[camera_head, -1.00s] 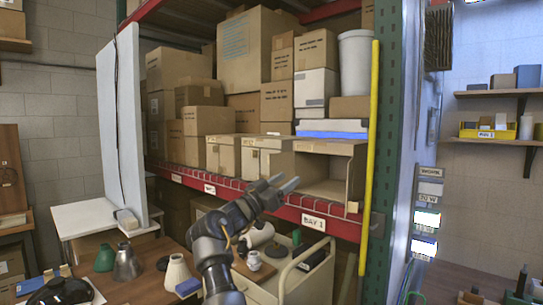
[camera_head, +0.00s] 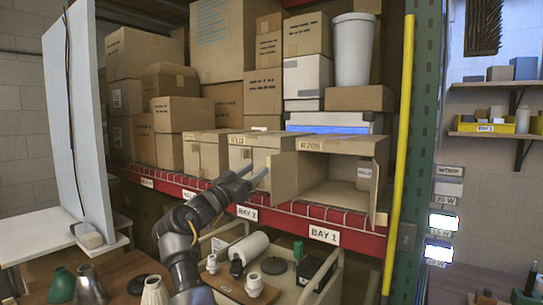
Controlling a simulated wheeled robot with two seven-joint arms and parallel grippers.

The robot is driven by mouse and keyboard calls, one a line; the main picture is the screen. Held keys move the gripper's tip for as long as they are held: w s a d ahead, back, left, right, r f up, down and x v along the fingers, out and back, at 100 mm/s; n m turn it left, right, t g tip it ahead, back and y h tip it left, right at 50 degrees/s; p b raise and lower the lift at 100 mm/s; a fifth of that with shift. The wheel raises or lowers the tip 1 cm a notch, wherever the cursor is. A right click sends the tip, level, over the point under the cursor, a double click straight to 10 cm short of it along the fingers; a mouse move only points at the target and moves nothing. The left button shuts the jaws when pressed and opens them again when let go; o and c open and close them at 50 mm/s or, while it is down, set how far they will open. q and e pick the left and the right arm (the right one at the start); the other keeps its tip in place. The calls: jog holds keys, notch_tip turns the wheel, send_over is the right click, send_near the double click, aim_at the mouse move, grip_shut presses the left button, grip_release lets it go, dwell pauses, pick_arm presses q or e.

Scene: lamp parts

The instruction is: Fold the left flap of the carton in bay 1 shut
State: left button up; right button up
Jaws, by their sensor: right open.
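The carton (camera_head: 342,143) in bay 1 stands on the shelf with its front open and its inside showing. Its left flap (camera_head: 284,176) is a brown panel at the left side of the opening, swung out. Its right flap (camera_head: 382,180) also stands out at the right side. My right gripper (camera_head: 256,175) is open and empty, its fingers pointing right, just left of the left flap in the picture. I cannot tell whether a fingertip touches the flap. My left gripper is not in view.
Two closed cartons (camera_head: 206,154) stand left of the bay 1 carton. The red shelf beam (camera_head: 280,222) with a wire edge runs below. A yellow post (camera_head: 402,150) stands at the right. A cart (camera_head: 228,282) with lamp parts is below my arm.

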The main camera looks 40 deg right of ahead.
aim_at(274, 157)
jog(key=p+x, duration=0.1)
jog(key=x, duration=0.1)
jog(key=w+p+x, duration=0.1)
jog(key=x, duration=0.2)
jog(key=shift+d+f, duration=0.1)
jog(key=shift+f, duration=0.1)
jog(key=p+x, duration=0.2)
jog(key=x, duration=0.2)
jog(key=shift+s, duration=0.15)
jog(key=shift+d+r, duration=0.1)
jog(key=shift+d, duration=0.45)
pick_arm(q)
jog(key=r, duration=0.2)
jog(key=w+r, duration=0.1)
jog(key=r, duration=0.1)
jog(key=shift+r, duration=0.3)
pick_arm(e)
grip_shut()
